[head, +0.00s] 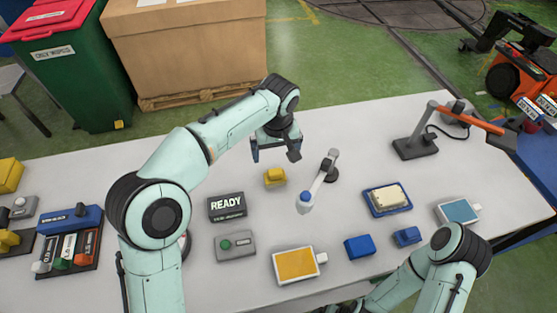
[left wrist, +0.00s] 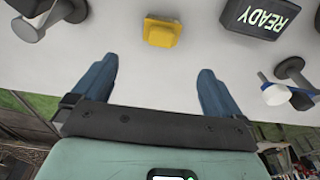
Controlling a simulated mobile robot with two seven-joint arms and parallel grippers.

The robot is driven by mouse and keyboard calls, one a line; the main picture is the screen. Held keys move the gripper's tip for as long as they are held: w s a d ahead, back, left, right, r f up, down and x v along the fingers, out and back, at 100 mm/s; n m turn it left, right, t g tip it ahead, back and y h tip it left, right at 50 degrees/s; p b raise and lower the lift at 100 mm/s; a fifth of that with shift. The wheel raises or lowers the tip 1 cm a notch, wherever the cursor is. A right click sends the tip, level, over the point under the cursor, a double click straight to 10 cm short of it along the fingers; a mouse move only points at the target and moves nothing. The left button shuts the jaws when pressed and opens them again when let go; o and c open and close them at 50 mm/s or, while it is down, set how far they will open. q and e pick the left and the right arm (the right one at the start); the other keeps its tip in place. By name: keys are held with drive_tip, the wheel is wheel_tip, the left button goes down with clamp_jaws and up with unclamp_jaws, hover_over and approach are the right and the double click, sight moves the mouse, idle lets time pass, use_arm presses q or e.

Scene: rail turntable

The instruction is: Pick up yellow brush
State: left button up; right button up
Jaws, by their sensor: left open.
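A small yellow block with a raised top (head: 275,176) lies on the grey table in the head view. It also shows at the top of the left wrist view (left wrist: 162,32). I take it as the yellow brush, though no bristles can be made out. My left gripper (head: 275,152) is open and empty, on the far side of the block and apart from it. In the left wrist view the open fingers (left wrist: 156,68) have nothing between them, and the yellow block is beyond their tips. My right gripper is not in view.
A grey button box (head: 236,245), a yellow-faced panel (head: 297,264) and blue blocks (head: 360,247) lie nearer. A tray with a pale block (head: 373,206) is right.

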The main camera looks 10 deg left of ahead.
sight(275, 172)
use_arm(q)
drive_tip(key=f, duration=0.3)
drive_tip(key=f+b, duration=0.1)
drive_tip(key=f, duration=0.3)
drive_tip(key=shift+w+a+f, duration=0.1)
drive_tip(key=shift+a+f, duration=0.1)
drive_tip(key=shift+f, duration=0.1)
drive_tip(key=shift+w+a+f, duration=0.1)
drive_tip(key=shift+w+f, duration=0.05)
drive_tip(key=shift+f, duration=0.75)
drive_tip(key=shift+w+d+f, duration=0.1)
drive_tip(key=shift+w+f, duration=0.1)
drive_tip(key=shift+f, duration=0.7)
drive_tip(key=shift+w+a+f, duration=0.1)
drive_tip(key=shift+w+f, duration=0.05)
drive_tip(key=shift+f, duration=0.75)
drive_tip(key=shift+c, duration=0.3)
drive_tip(key=c, duration=1.1)
